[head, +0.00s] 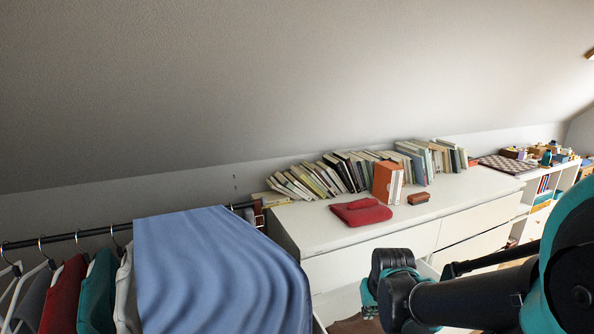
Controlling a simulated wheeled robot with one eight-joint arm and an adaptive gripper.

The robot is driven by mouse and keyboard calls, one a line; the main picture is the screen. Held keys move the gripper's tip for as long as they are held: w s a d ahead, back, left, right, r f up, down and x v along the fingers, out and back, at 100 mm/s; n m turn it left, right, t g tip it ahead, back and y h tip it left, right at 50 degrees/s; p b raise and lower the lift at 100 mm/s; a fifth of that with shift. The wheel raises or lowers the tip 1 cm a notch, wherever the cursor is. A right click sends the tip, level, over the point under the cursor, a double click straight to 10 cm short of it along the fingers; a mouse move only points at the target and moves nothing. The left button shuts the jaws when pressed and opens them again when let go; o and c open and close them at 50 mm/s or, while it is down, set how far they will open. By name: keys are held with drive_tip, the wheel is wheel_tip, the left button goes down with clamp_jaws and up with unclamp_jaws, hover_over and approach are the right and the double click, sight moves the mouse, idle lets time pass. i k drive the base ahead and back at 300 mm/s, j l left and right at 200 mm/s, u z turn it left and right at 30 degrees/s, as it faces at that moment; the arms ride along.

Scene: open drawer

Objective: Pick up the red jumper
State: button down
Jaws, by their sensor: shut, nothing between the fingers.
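A folded red jumper (361,211) lies flat on top of the white dresser (300,222), near its front left part. It sits in front of the row of books. My arm (455,298) reaches in from the lower right, in front of the dresser. The fingers of my gripper cannot be made out; only black and teal arm parts show, well below and to the right of the jumper. Nothing is seen touching the jumper.
Leaning books (325,178) and an orange box (387,182) stand behind the jumper. A brown brush-like item (418,198) lies to its right. An open drawer (340,303) juts out below. A clothes rack with a blue cloth (215,270) fills the left. The sloped ceiling hangs low above.

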sight(366, 210)
drive_tip(key=z, duration=0.85)
drive_tip(key=i+l, duration=0.55)
drive_tip(key=i+l+u, duration=0.2)
drive_tip(key=u, duration=0.15)
drive_tip(key=i+l+u, duration=0.15)
drive_tip(key=u, duration=0.15)
drive_tip(key=i+l+u, duration=0.15)
drive_tip(key=l+u, duration=0.2)
drive_tip(key=u, duration=0.25)
